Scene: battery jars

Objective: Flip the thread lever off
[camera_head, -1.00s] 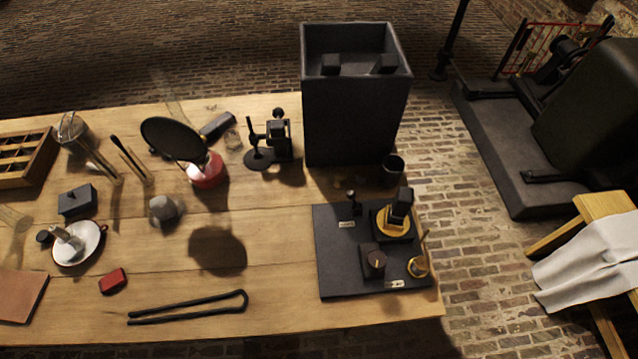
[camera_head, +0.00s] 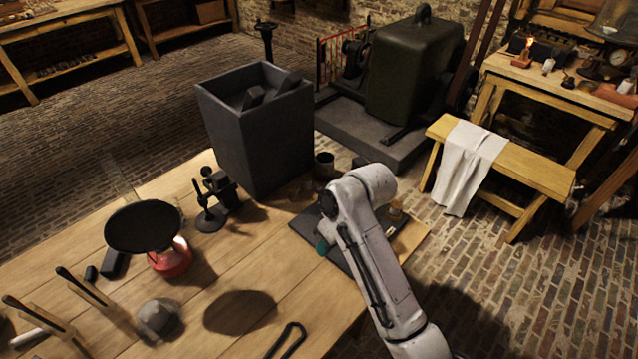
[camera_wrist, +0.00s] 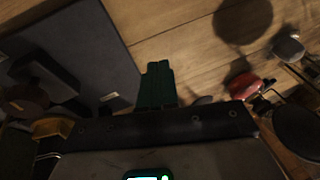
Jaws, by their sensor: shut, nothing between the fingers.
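The dark board (camera_wrist: 90,45) lies at the left of the wrist view; its edge also shows in the head view (camera_head: 300,226) beneath my arm. A pale label (camera_wrist: 108,97) sits near the board's edge. I cannot clearly make out the thread lever: my arm covers most of the board in the head view, and the area below the label is dark in the wrist view. A brass-coloured base (camera_wrist: 52,127) is at the lower left. My gripper (camera_wrist: 157,70) has its green fingers shut and empty, beside the label, seen against the board's edge and the wooden table.
A tall dark box (camera_head: 258,135) and a small dark cup (camera_head: 324,165) stand behind the board. A red-based stand with a black disc (camera_head: 145,227) and a small black stand (camera_head: 210,218) are on the table to the left. Bare wood (camera_wrist: 180,45) lies beside the board.

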